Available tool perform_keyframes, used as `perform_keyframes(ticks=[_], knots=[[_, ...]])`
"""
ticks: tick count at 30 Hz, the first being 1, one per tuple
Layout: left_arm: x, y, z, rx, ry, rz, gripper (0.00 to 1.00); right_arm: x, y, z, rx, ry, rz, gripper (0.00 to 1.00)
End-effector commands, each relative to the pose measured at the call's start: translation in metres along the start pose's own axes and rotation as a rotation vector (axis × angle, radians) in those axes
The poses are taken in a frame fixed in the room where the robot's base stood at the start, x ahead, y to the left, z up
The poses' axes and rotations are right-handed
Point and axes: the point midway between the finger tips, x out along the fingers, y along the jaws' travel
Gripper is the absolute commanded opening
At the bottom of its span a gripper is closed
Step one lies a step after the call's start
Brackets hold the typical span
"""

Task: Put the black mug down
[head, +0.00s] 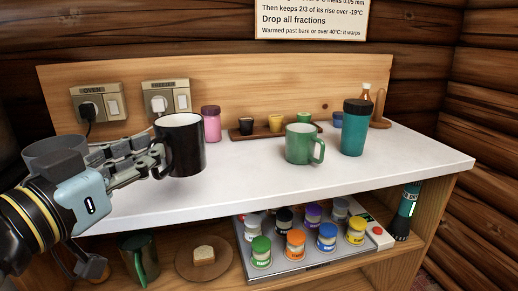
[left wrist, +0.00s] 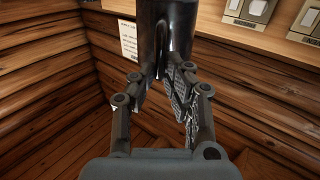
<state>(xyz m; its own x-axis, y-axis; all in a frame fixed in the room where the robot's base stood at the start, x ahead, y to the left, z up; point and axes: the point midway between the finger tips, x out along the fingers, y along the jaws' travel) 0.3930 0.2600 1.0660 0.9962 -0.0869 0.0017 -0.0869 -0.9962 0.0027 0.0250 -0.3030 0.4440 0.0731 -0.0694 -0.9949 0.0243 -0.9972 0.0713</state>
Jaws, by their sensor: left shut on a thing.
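The black mug (head: 184,150) is upright in the head view, in front of the freezer switch plate. My left gripper (head: 160,158) is shut on the black mug from its left side. The mug shows against the front left part of the white counter (head: 245,185); whether its base touches the counter I cannot tell. My right gripper is not in view.
A green mug (head: 299,145) and a teal tumbler (head: 354,130) stand to the right. A pink jar (head: 211,124) and a wooden tray (head: 262,131) with small cups are behind. A grey bowl (head: 55,150) is at left. The counter's front middle is clear.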

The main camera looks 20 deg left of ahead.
Motion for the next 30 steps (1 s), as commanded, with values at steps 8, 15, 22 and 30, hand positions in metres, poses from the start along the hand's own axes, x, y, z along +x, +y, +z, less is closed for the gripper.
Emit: perform_keyframes(ticks=[8,15,22,30], knots=[[-0.015,-0.014,-0.022,-0.001,0.004,-0.100,0.00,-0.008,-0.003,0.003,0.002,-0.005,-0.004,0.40],[-0.002,-0.024,-0.004,0.007,0.004,-0.095,0.00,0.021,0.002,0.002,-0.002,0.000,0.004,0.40],[0.039,-0.060,0.024,0.006,0.000,-0.104,0.00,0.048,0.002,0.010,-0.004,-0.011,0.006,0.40],[0.073,-0.086,0.048,0.001,0.003,-0.101,0.00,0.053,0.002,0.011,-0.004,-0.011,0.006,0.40]])
